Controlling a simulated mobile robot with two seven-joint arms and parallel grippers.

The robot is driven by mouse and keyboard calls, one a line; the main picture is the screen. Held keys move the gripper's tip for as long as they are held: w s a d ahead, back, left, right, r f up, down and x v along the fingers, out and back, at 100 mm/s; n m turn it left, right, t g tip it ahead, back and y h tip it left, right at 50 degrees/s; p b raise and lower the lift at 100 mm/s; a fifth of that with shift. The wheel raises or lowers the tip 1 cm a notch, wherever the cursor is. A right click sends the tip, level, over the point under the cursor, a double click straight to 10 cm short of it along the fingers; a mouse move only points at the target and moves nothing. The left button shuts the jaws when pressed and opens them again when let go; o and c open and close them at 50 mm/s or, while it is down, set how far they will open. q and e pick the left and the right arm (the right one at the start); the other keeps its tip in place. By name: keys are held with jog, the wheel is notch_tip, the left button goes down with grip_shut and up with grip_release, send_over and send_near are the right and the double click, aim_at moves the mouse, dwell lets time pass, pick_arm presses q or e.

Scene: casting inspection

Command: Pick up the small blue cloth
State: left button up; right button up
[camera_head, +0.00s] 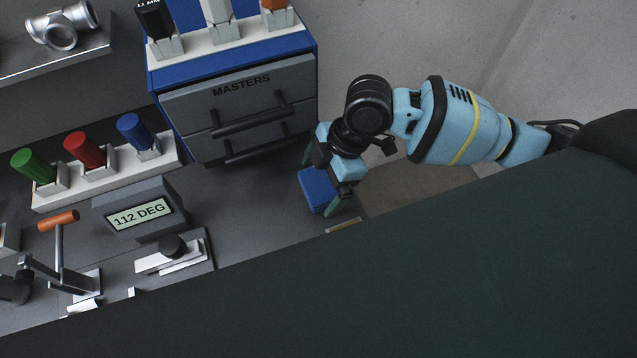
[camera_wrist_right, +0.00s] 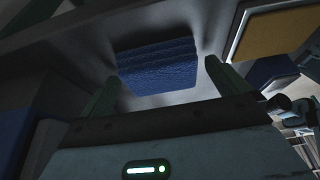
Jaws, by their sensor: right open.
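The small blue cloth (camera_head: 316,190) is a folded blue block on the grey bench, near its right edge. My right gripper (camera_head: 324,182) is over it, with its green fingers on either side. In the right wrist view the cloth (camera_wrist_right: 157,67) shows several folded layers and lies between and beyond the fingertips (camera_wrist_right: 160,83). The gripper is open, with gaps visible between the fingers and the cloth. My left gripper is not in view.
A blue cabinet with grey MASTERS drawers (camera_head: 240,92) stands close behind the gripper. Left are a rack (camera_head: 108,172) with green, red and blue handles, a 112 DEG display (camera_head: 139,215) and a clamp (camera_head: 60,262). A yellow panel (camera_wrist_right: 280,42) lies right of the cloth in the wrist view.

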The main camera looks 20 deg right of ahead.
aim_at(322, 183)
jog(key=c, duration=0.8)
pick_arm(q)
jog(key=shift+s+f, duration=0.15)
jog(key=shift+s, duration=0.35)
pick_arm(e)
jog(key=shift+c, duration=0.5)
jog(key=shift+r, duration=0.1)
jog(key=shift+s+r, duration=0.15)
jog(key=shift+r, duration=0.4)
notch_tip(322, 183, up, 6)
jog(key=shift+f+p, duration=0.1)
jog(key=shift+p, duration=0.2)
jog(key=s, duration=1.3)
jog(key=shift+s+d, duration=0.25)
jog(key=shift+s, duration=0.05)
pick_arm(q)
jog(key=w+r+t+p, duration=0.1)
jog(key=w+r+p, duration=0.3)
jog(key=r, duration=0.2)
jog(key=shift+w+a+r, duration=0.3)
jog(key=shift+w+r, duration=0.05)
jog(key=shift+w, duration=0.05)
pick_arm(e)
jog(key=s, duration=0.6)
